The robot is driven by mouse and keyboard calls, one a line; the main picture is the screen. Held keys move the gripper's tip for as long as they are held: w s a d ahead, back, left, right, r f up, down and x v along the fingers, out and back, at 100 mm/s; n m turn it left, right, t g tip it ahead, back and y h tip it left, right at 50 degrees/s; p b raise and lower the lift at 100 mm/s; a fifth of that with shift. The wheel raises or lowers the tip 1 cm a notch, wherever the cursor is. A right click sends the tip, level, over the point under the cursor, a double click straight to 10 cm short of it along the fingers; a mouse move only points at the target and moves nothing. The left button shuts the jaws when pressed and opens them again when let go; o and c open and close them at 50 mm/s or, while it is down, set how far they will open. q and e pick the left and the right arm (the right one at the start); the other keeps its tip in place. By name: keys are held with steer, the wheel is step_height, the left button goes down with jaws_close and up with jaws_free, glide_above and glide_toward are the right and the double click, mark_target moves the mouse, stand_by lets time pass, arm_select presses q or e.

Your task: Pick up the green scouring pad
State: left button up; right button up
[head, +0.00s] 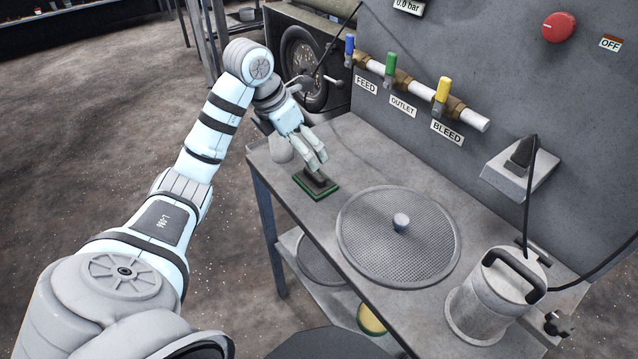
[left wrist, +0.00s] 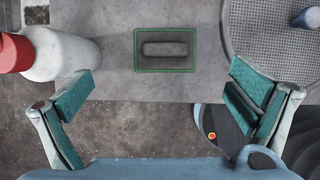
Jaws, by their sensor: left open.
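The green scouring pad (head: 316,192) lies flat on the near-left part of the grey metal table, with a dark raised block or grip on top. In the left wrist view the pad (left wrist: 143,65) shows as a grey rectangle with a green edge, near the top middle. My left gripper (head: 318,161) is above the pad and apart from it, pointing down. In the left wrist view its two fingers (left wrist: 162,70) are wide open with nothing between them, and the pad appears ahead between them. My right gripper is not in view.
A round mesh screen (head: 375,240) lies right of the pad. A metal canister (head: 480,305) stands farther right. Behind the table rises a panel with valves (head: 391,66).

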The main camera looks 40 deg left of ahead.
mark_target(315, 173)
arm_select(q)
steer(key=x, duration=0.3)
steer(key=b+x, duration=0.1)
steer(key=x, duration=0.6)
steer(key=shift+s+d+f, duration=0.2)
steer(key=shift+s+d, duration=0.05)
steer(key=shift+d, duration=0.1)
steer(key=shift+s+r, duration=0.1)
steer(key=c, duration=1.4)
